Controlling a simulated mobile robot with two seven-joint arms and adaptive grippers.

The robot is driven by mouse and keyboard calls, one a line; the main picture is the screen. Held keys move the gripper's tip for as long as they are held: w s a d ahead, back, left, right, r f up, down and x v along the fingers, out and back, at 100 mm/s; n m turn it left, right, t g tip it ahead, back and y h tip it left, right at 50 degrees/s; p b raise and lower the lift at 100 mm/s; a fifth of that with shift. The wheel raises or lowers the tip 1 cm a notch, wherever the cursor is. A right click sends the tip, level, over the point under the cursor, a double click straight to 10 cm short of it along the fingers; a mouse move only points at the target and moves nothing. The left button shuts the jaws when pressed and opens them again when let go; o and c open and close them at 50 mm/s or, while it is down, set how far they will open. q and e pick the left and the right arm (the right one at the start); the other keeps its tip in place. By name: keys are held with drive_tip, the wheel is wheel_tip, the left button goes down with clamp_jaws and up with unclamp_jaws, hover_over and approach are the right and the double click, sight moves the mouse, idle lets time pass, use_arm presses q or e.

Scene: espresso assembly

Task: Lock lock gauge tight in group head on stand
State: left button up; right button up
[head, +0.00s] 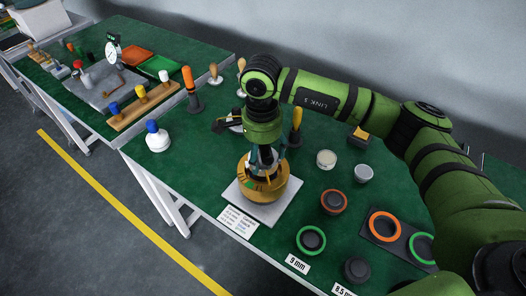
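A brass-coloured round group head (250,190) sits on a pale square stand plate (284,209) near the front edge of the green table. My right gripper (265,160) points straight down over its centre, with its fingertips at or inside the top of the ring. A small pale metallic part shows between the fingers. I cannot tell whether it is the lock gauge, whether the fingers grip it, or how it is seated. My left gripper is not in view.
A white piece with a blue top (158,138) stands left of the stand. An orange-ringed piece (334,202), a green-ringed piece (311,240) and a dark cup (356,269) stand to the right. An orange-handled tool (190,88) stands behind. A second table (190,45) is at the back left.

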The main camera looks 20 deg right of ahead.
drive_tip(key=shift+b, duration=0.7)
idle(1.1)
drive_tip(key=shift+f+b, duration=1.5)
drive_tip(key=shift+b, duration=0.7)
idle(1.6)
drive_tip(key=shift+f+m, duration=0.1)
drive_tip(key=shift+m, duration=0.2)
drive_tip(key=shift+f+m+b, duration=0.1)
drive_tip(key=shift+m+b, duration=0.35)
drive_tip(key=shift+m, duration=0.25)
drive_tip(key=m, duration=0.3)
drive_tip(key=shift+b, duration=0.35)
drive_tip(key=m, duration=0.5)
drive_tip(key=shift+b, duration=0.3)
drive_tip(key=o, duration=1.8)
drive_tip(key=shift+w, duration=0.1)
drive_tip(key=shift+c, duration=0.2)
